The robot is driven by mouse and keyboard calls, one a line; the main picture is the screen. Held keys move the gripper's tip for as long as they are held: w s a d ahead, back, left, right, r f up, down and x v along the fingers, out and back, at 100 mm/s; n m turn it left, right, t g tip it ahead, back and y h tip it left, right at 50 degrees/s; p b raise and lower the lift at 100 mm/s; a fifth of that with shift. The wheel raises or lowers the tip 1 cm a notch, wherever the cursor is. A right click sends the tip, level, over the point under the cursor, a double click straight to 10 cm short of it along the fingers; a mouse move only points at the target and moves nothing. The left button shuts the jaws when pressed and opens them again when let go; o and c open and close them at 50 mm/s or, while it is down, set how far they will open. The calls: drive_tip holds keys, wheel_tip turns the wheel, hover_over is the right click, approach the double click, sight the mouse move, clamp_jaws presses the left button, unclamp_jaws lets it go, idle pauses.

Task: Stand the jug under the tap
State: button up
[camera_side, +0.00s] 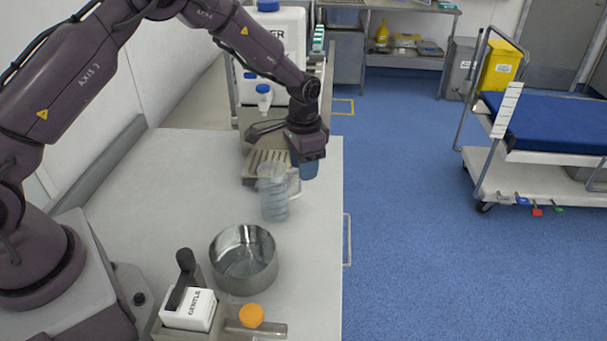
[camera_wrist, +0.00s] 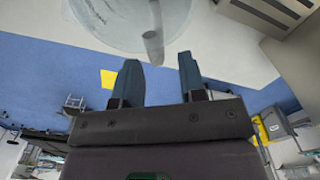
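The clear jug (camera_side: 273,195) stands upright on the white table, just in front of the slatted drip tray (camera_side: 255,172). Its handle faces right. The white water tank with a blue cap stands behind the tray, and its small tap (camera_side: 264,100) sticks out of the front. My gripper (camera_side: 308,168) is beside the jug's handle, on the right. In the wrist view the blue fingers of my gripper (camera_wrist: 160,66) are apart. The jug (camera_wrist: 125,22) is ahead of them, with its handle (camera_wrist: 154,47) lined up with the gap. I cannot tell whether they touch.
A steel bowl (camera_side: 243,260) stands on the table in front of the jug. A white box marked GENTLE (camera_side: 189,310) and an orange-capped tube (camera_side: 251,316) are at the near edge. The table's left middle is clear. Its right edge is close to my gripper.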

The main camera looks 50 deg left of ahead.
drive_tip(key=s+r+t, duration=0.1)
drive_tip(key=s+r, duration=0.3)
drive_tip(key=r, duration=1.4)
drive_tip(key=s+r+n+t, duration=0.1)
drive_tip(key=s+r, duration=0.3)
drive_tip(key=s, duration=0.3)
drive_tip(key=s+r+n+t, duration=0.1)
drive_tip(key=s+r+t, duration=0.1)
drive_tip(key=s+r, duration=0.3)
drive_tip(key=s+d, duration=0.1)
drive_tip(key=s, duration=0.2)
drive_tip(key=shift+s, duration=0.3)
drive_tip(key=shift+n+t, duration=0.7)
drive_tip(key=shift+t, duration=0.1)
drive_tip(key=s, duration=0.5)
drive_tip(key=s+f, duration=0.1)
drive_tip(key=s, duration=0.2)
drive_tip(key=shift+c, duration=0.2)
drive_tip(key=shift+s+f, duration=0.15)
drive_tip(key=shift+s, duration=0.15)
drive_tip(key=shift+c, duration=1)
